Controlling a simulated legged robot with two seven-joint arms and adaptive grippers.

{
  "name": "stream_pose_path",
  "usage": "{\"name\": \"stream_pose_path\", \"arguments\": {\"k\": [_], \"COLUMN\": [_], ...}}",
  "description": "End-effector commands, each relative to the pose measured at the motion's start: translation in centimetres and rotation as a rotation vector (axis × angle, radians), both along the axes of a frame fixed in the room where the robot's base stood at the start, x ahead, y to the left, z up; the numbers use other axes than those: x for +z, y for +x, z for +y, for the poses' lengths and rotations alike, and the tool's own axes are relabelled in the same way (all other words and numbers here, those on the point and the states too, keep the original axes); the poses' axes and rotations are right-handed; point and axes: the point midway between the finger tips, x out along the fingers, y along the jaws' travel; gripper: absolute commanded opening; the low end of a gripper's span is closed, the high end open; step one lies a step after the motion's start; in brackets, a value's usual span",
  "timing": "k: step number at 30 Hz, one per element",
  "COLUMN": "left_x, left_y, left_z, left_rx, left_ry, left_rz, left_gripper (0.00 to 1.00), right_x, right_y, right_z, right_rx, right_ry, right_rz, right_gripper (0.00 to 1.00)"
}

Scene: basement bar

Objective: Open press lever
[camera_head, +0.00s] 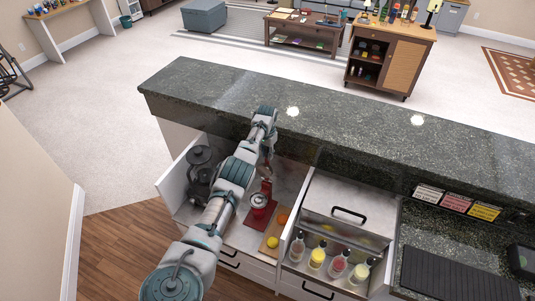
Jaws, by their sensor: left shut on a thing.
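A red citrus press (261,206) with a silver cup part stands in the open cabinet below the dark stone counter. Its upright lever part (266,187) rises at the back, partly hidden by my arm. My left arm reaches in from the bottom left and bends down at the wrist. My left gripper (266,174) is at the top of the press and is shut on the lever; its fingertips are small and hard to make out. My right gripper is out of view.
Oranges and a lemon (272,242) lie on a wooden board right of the press. A dark coffee maker (201,170) stands left. Several bottles (317,258) fill the neighbouring compartment.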

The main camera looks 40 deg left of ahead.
Motion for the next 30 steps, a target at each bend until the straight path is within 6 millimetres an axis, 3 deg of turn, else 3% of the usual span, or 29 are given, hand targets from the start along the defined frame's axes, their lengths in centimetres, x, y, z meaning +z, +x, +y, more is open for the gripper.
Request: {"name": "stream_pose_path", "arguments": {"k": [4, 5, 7, 8, 20, 30], "left_x": [-0.5, -0.5, -0.4, -0.4, 0.8, 8.0], "left_y": [-0.3, -0.3, -0.3, -0.3, 0.0, 0.1], "left_z": [-0.1, -0.1, -0.1, -0.1, 0.0, 0.1], "left_rx": [-0.001, -0.001, 0.0, 0.0, 0.001, 0.0], "left_ry": [-0.002, -0.002, -0.002, -0.002, 0.0, -0.001], "left_rz": [0.012, 0.012, 0.012, 0.011, 0.003, 0.004], "left_gripper": [0.0, 0.29, 0.47, 0.5, 0.5, 0.5], "right_x": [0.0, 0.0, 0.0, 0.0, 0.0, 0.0], "right_y": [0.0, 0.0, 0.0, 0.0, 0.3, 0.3], "right_z": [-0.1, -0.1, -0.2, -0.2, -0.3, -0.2], "right_rx": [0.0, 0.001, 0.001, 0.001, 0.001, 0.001], "right_ry": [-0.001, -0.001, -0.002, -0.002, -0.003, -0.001], "right_rz": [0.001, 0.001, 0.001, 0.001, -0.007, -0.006], "right_gripper": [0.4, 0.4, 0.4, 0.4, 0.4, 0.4]}}
